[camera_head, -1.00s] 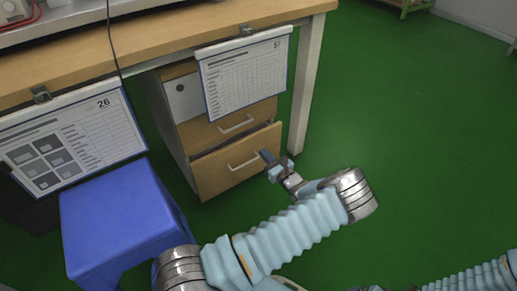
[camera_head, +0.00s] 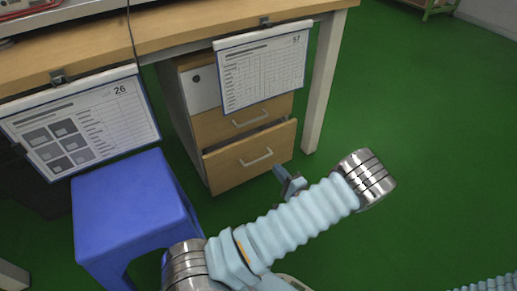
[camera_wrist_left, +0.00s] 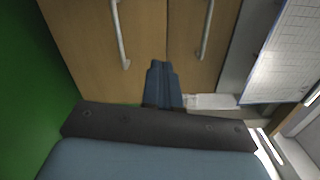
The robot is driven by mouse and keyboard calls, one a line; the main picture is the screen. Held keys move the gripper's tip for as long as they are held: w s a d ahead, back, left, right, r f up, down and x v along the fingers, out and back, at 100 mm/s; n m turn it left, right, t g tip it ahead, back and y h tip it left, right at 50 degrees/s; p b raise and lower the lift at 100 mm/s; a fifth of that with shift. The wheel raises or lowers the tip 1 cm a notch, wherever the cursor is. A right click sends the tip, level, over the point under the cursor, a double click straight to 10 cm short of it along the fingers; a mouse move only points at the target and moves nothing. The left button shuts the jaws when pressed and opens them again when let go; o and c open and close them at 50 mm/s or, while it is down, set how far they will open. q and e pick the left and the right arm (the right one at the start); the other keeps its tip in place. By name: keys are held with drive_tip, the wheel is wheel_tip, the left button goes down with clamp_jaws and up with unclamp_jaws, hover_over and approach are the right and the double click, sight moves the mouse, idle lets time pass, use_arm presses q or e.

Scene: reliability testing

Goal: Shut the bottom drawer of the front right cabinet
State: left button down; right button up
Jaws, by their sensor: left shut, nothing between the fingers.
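The front right cabinet (camera_head: 172,110) stands under the desk. Its bottom drawer (camera_head: 232,175) has a wooden front and pale bar handle, and is pulled partly out, with a dark gap along its top. The drawer above it (camera_head: 222,127) looks closed. My left gripper (camera_head: 280,172) is shut and empty, near the right end of the bottom drawer front. In the left wrist view its closed fingers (camera_wrist_left: 160,68) point at the wooden fronts, with the bottom drawer (camera_wrist_left: 85,45) on the left; contact cannot be told. My right gripper is out of view.
A blue stool (camera_head: 135,205) stands left of the cabinet. A white desk leg (camera_head: 322,85) rises just right of it. A hanging calendar sheet (camera_head: 262,70) covers part of the upper cabinet. The green floor to the right is clear.

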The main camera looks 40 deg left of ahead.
use_arm(q)
drive_tip(key=n, duration=0.2)
drive_tip(key=b, duration=0.1)
approach(253, 140)
drive_tip(key=x, duration=0.6)
drive_tip(key=shift+w+a+f, duration=0.2)
drive_tip(key=shift+a+f, duration=0.05)
drive_tip(key=shift+a, duration=0.1)
drive_tip(key=shift+a, duration=0.1)
drive_tip(key=b+x, duration=0.1)
drive_tip(key=x, duration=0.3)
drive_tip(key=shift+w+a+b, duration=0.1)
drive_tip(key=shift+a+b, duration=0.1)
drive_tip(key=shift+b, duration=0.1)
drive_tip(key=shift+w+a+r, duration=0.1)
drive_tip(key=shift+a+r, duration=0.05)
drive_tip(key=shift+r, duration=0.05)
